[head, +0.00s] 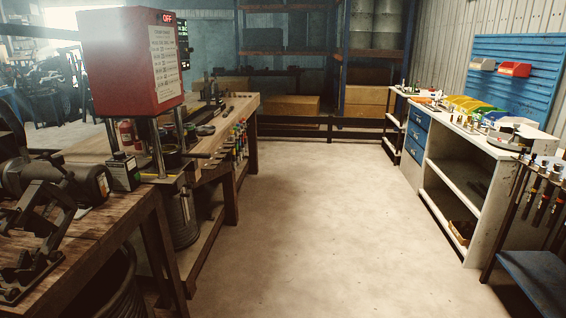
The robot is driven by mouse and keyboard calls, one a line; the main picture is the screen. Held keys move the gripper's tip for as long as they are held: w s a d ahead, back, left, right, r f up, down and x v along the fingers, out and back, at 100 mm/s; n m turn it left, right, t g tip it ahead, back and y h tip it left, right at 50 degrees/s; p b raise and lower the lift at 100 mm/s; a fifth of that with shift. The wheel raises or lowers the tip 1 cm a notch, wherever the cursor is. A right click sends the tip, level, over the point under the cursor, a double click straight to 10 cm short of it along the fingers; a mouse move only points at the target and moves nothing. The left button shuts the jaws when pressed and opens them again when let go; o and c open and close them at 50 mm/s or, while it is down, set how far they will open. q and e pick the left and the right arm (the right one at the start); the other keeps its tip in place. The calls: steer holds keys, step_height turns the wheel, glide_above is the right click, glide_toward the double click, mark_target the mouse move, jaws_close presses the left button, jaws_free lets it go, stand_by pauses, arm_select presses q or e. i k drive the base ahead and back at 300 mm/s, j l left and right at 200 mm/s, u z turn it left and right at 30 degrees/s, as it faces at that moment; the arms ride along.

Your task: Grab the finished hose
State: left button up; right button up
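The hose crimper (132,62) is a tall machine with a red housing, a display reading OFF and a white label, standing on posts at the left bench. A thin dark bar-like piece (196,154) sticks out to the right from its lower part; I cannot tell whether it is a hose. Several dark hose-like pieces (543,203) hang from a rack at the right edge. I cannot tell which thing is the finished hose. Neither of my grippers is in view.
The wooden workbench (243,108) runs along the left, with a grey motor-like machine (45,180) in front. A white shelf unit (455,186) with several colored bins on top stands right, beside a blue drawer unit (418,134). The concrete floor (300,220) between them is clear.

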mark_target(225, 114)
steer(key=i+z, duration=0.15)
steer(key=i, duration=1.5)
steer(key=i+l+u, duration=0.15)
steer(key=i+u, duration=0.2)
steer(key=i, duration=0.3)
steer(key=i+l+u, duration=0.35)
steer(key=i, duration=0.25)
steer(key=i+l+u, duration=0.3)
steer(key=i+l, duration=0.2)
steer(key=i+l+u, duration=0.15)
steer(key=i+l, duration=0.3)
steer(key=i+l+u, duration=0.15)
steer(key=i+l, duration=0.25)
steer(key=l, duration=0.15)
